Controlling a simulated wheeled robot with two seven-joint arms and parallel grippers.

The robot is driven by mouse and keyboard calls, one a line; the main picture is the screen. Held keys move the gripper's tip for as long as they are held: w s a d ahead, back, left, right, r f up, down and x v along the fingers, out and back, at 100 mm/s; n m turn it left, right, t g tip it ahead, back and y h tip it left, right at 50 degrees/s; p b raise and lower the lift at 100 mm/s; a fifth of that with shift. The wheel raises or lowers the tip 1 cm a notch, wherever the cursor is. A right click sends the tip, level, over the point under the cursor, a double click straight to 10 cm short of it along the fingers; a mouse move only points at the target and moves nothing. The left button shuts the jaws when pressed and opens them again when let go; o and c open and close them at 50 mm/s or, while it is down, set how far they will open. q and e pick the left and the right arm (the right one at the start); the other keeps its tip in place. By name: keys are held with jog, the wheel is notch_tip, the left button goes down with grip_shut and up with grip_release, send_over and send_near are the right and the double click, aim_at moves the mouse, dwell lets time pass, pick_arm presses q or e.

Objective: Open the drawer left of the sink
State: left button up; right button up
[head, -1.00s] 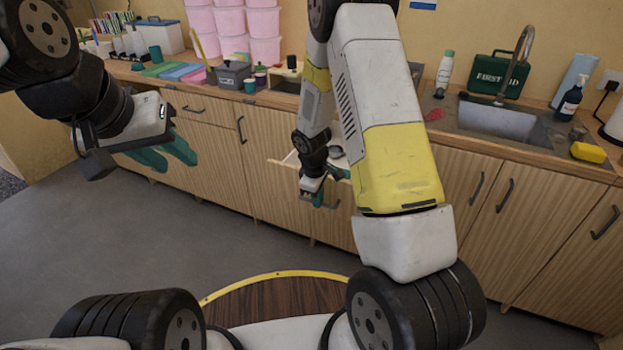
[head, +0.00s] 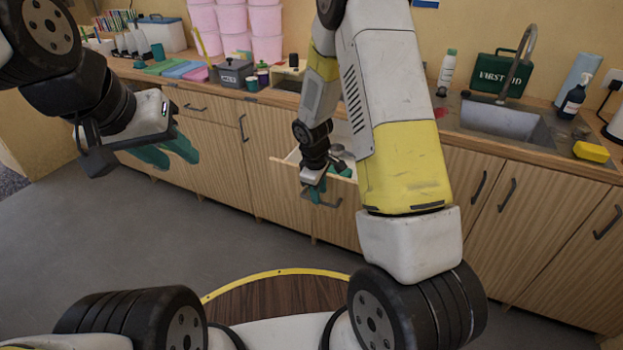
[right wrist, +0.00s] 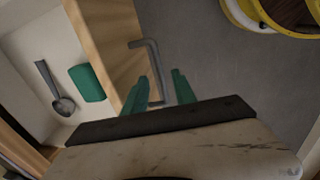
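The drawer (head: 281,175) left of the sink (head: 500,121) is pulled partly out. In the right wrist view, its front (right wrist: 103,45) has a dark bar handle (right wrist: 158,70). My right gripper (right wrist: 161,78) is at this handle, one green finger on the drawer side of the bar and one on the outer side. Small gaps show between the fingers and the bar, so it looks open. My right arm covers part of the drawer in the head view. My left gripper (head: 165,152) hangs at the left, apart from the cabinets; its green fingers look spread.
Inside the drawer are a dark ladle (right wrist: 57,92) and a green item (right wrist: 87,83). The grey floor (head: 225,235) before the cabinets is clear.

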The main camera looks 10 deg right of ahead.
jog(key=shift+s+a+r, duration=0.1)
jog(key=shift+s+r, duration=0.05)
jog(key=shift+r, duration=0.75)
jog(key=shift+s+a+r, duration=0.15)
jog(key=shift+r, duration=0.7)
jog(key=shift+s+a+r, duration=0.1)
jog(key=shift+s+r, duration=0.05)
jog(key=shift+r, duration=0.75)
jog(key=s+d+r+m+t+y, duration=0.1)
jog(key=s+r+m, duration=0.25)
jog(key=r, duration=0.55)
jog(key=s+d+r+m+t+y, duration=0.1)
jog(key=s+r+m, duration=0.1)
jog(key=s+r, duration=0.5)
jog(key=s+r+m+t+y, duration=0.1)
jog(key=s+r+m, duration=0.4)
jog(key=s+r, duration=0.6)
jog(key=shift+s+a+t, duration=0.3)
jog(key=shift+s+t, duration=0.4)
jog(key=shift+s, duration=0.05)
